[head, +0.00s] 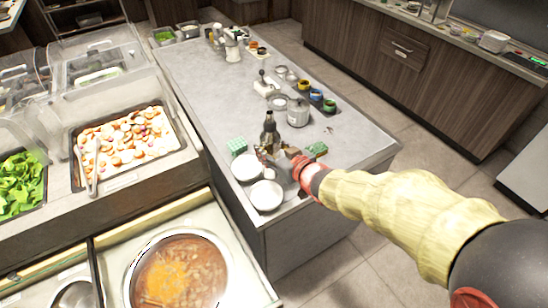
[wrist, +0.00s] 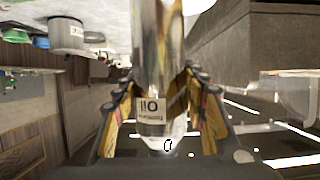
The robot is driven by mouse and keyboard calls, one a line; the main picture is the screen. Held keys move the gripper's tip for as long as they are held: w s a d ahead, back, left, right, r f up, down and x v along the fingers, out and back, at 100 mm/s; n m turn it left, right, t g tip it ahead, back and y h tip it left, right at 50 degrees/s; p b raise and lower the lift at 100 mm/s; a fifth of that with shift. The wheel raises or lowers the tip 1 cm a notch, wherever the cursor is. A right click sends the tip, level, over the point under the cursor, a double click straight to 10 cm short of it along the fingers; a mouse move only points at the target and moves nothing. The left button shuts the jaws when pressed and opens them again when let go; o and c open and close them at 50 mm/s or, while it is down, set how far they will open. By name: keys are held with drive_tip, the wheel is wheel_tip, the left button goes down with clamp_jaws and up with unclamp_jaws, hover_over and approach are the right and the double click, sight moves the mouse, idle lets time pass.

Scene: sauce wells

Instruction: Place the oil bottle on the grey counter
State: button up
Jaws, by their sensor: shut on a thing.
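The oil bottle (head: 269,133) is dark in the head view and stands out over the near part of the grey counter (head: 205,85). In the wrist view the bottle (wrist: 163,55) is shiny, with a label reading "Oil". My gripper (head: 277,158) is around its lower part. The wrist view shows the fingers (wrist: 160,98) closed on both sides of the bottle. The bottle looks roughly upright in the head view. I cannot tell whether its base touches the counter, as the gripper hides it.
Two white plates or bowls (head: 266,196) lie close by at the counter's near end. Green items (head: 237,147) and a grey pot (head: 298,112) are near the bottle. Food trays (head: 70,150) and a soup well (head: 130,275) are on the left. The counter's far middle has bare room.

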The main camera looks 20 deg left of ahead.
sight(274, 151)
drive_tip(key=w+f, duration=0.1)
drive_tip(key=w+f+b, duration=0.1)
drive_tip(key=w+f, duration=0.1)
drive_tip(key=shift+f, duration=0.3)
drive_tip(key=shift+w+d+f+b, duration=0.15)
drive_tip(key=shift+f+b, duration=0.35)
drive_tip(key=shift+f, duration=0.4)
drive_tip(key=shift+w+a+f+b, duration=0.1)
drive_tip(key=shift+f+b, duration=0.4)
drive_tip(key=shift+f, duration=0.35)
drive_tip(key=shift+f, duration=0.15)
drive_tip(key=o, duration=1.3)
